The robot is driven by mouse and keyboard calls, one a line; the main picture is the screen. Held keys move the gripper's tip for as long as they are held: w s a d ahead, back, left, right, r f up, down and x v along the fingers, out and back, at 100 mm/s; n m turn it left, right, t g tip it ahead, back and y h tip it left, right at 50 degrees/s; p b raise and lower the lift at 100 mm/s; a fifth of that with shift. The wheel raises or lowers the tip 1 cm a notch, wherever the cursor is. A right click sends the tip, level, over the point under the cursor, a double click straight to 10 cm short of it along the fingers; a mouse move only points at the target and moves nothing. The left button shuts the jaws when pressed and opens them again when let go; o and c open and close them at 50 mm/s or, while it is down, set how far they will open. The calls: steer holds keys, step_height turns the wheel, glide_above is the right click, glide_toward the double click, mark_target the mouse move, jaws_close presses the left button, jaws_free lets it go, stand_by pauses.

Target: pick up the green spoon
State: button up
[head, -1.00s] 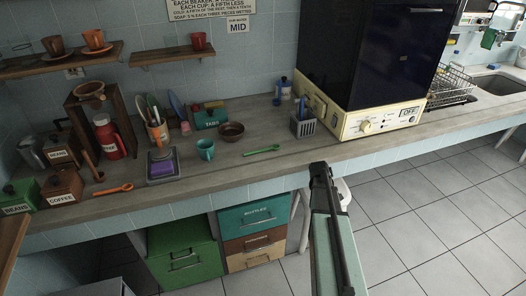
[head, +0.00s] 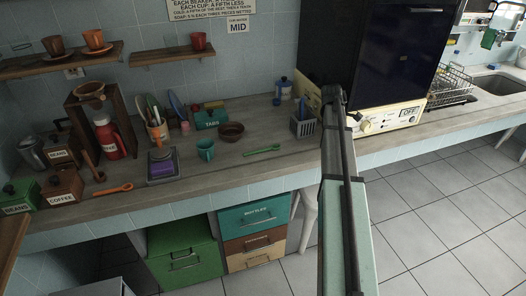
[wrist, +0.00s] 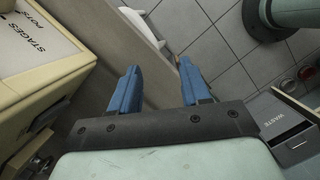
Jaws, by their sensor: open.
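The green spoon (head: 262,150) lies flat on the grey counter, right of the teal mug (head: 205,150) and the brown bowl (head: 231,131), in the head view. In the wrist view my gripper (wrist: 158,75) shows two blue fingers spread apart with nothing between them. The wrist view looks down past the counter toward the floor; the spoon is not in it. In the head view my arm rises in front of the counter, to the right of the spoon, and the fingers cannot be made out there.
A grey utensil basket (head: 304,124) stands between the spoon and the cream machine (head: 390,116). An orange spoon (head: 113,189) lies further left. The counter's front strip near the green spoon is clear. A waste bin (wrist: 283,118) shows in the wrist view.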

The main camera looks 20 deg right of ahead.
steer(key=w+a+r+n+t+y, duration=0.1)
steer(key=w+a+r+n, duration=0.2)
steer(key=a, duration=0.5)
steer(key=w+a+r+n, duration=0.1)
steer(key=w+a+r, duration=0.1)
steer(key=w+a, duration=0.4)
step_height(320, 180, up, 4)
steer(key=r+n+y, duration=0.1)
steer(key=n, duration=0.2)
glide_above(256, 151)
steer(key=shift+t, duration=0.3)
step_height(256, 151, down, 9)
steer(key=shift+d+r, duration=0.1)
steer(key=shift+r, duration=0.05)
steer(key=shift+w+d+f, duration=0.1)
steer(key=shift+d+f, duration=0.05)
steer(key=shift+f, duration=1.2)
steer(key=shift+w+d+f, duration=0.1)
steer(key=shift+d+f, duration=0.05)
steer(key=shift+f, duration=1.15)
steer(key=shift+c, duration=0.2)
jaws_close()
